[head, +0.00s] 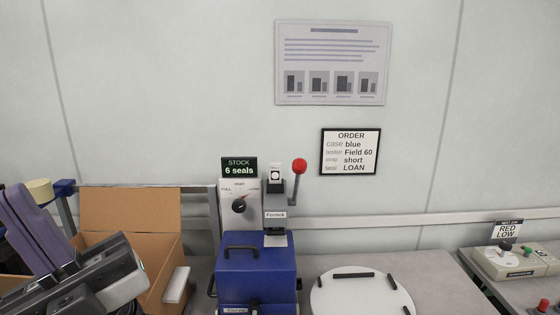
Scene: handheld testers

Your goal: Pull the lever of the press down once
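The press (255,268) stands at the middle bottom, with a blue body and a grey upright head. Its lever (296,185) rises on the right of the head, upright, with a red ball knob (299,166) at the top. A dial (238,205) sits on a pale panel left of the head. A dark grey and black part (95,278) at the lower left looks like my arm end or gripper. It is well left of the lever and apart from it. Its fingertips cannot be made out.
An open cardboard box (135,215) stands left of the press. A round white plate (345,300) with black pegs lies to its right. A control box (518,262) sits far right. A rail (400,219) runs along the wall behind. Space around the red knob looks clear.

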